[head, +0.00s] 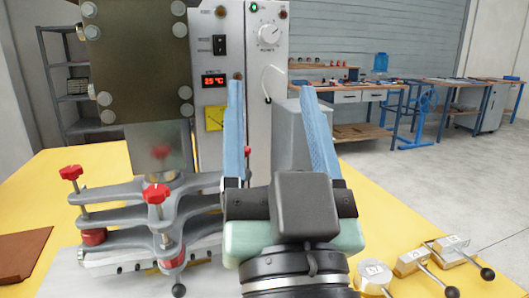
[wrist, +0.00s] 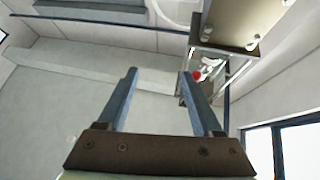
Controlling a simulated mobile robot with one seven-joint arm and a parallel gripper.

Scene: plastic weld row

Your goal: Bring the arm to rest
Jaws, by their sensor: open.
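My gripper (head: 277,128) is raised in front of the welding machine, its two blue fingers spread apart and pointing up. Nothing is between the fingers. In the wrist view the gripper (wrist: 158,88) is also open and empty, with wall and ceiling beyond it. The welding machine (head: 268,65) stands behind the gripper, with a dial, a black switch and a red display. Its grey clamp fixture (head: 120,205) with red knobs is at the left of the gripper. My gripper hides part of the machine's lower right side.
The yellow table (head: 375,200) carries several metal pieces with black-knobbed handles, such as a round one (head: 373,274), at the front right. A brown sheet (head: 22,252) lies at the left edge. A workbench (head: 345,97) and a shelf (head: 75,80) stand far behind. The table's right middle is clear.

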